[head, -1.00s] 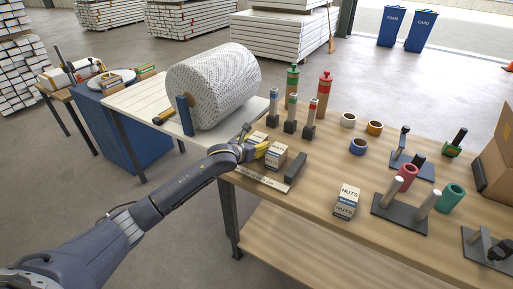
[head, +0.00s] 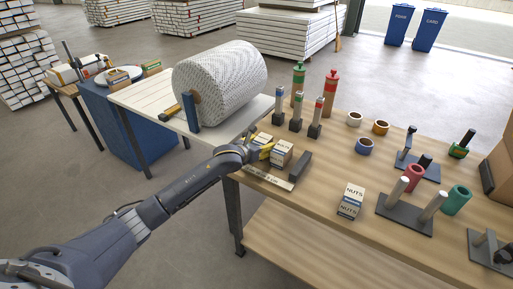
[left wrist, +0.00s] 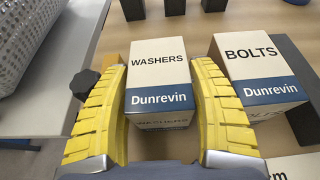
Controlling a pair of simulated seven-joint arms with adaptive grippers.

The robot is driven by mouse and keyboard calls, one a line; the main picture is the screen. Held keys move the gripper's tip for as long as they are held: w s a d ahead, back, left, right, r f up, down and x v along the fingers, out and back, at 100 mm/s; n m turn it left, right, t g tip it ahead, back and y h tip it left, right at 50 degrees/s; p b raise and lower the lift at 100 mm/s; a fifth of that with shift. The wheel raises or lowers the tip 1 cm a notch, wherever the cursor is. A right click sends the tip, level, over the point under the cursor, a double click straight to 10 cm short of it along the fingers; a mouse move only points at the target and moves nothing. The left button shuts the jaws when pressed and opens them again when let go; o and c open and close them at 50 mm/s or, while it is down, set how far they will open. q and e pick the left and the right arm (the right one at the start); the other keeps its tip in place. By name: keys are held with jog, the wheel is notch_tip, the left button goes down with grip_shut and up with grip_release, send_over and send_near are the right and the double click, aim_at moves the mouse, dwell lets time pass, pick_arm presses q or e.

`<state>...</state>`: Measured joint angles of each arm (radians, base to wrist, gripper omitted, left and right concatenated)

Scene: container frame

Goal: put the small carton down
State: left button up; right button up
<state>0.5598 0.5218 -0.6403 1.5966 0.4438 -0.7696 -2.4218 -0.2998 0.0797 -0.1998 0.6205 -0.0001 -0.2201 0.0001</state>
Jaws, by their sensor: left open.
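The small white and blue carton marked WASHERS (left wrist: 158,85) stands upright between the yellow fingers of my left gripper (left wrist: 160,115). Narrow gaps show beside the carton in the left wrist view, and the fingers are open around it. In the head view my left gripper (head: 262,151) is low at the left edge of the wooden table (head: 310,205), and the WASHERS carton (head: 263,138) is partly hidden behind it. A carton marked BOLTS (left wrist: 258,72) stands just to the right, near the right finger. My right gripper is not in view.
A dark block (head: 299,166) stands just right of the cartons. Several upright tools (head: 297,115) stand behind them. A large wrapped roll (head: 222,82) lies on the white table to the left.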

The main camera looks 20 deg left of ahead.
pick_arm(q)
jog(key=v, duration=1.2)
jog(key=shift+d, duration=0.1)
